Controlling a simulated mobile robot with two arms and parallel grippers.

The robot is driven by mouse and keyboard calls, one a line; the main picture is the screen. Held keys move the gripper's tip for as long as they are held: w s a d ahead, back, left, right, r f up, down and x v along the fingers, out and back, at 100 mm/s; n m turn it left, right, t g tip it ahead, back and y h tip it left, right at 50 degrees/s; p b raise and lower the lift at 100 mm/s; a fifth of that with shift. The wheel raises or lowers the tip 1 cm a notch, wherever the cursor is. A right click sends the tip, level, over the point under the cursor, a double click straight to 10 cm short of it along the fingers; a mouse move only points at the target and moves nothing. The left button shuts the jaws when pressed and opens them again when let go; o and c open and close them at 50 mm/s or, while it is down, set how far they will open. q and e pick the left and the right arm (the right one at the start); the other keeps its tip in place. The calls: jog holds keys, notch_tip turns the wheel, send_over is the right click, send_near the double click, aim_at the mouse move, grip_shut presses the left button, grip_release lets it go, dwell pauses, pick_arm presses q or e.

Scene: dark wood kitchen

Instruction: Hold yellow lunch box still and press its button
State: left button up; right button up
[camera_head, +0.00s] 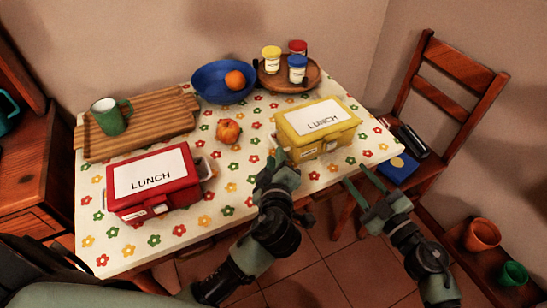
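The yellow lunch box (313,133) sits shut on the right part of the table, its white lid label reading LUNCH. Its latch shows on the front side; I cannot pick out a button clearly. My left gripper (276,157) is at the box's front left corner, its fingertips very close to it. I cannot tell whether they touch, or how far apart its fingers are. My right gripper (354,173) is open and empty, in front of the table's front right edge and apart from the box.
A red lunch box (153,180) stands at the table's front left. Behind are a blue bowl (209,83), a round tray (272,82) with jars, and a striped board (150,139) with a green mug (110,117). A chair (452,95) stands right.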

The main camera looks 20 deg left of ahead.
pick_arm(q)
jog(key=shift+w+a+r+y, duration=0.1)
jog(key=shift+a+r+y, duration=0.05)
jog(key=shift+a+y, duration=0.15)
jog(key=shift+w+a, duration=0.15)
jog(key=shift+w, duration=0.1)
jog(key=x, duration=0.7)
jog(key=shift+s, duration=0.1)
grip_shut()
jog(key=shift+s+f, duration=0.15)
jog(key=shift+f, duration=0.2)
dwell(0.5)
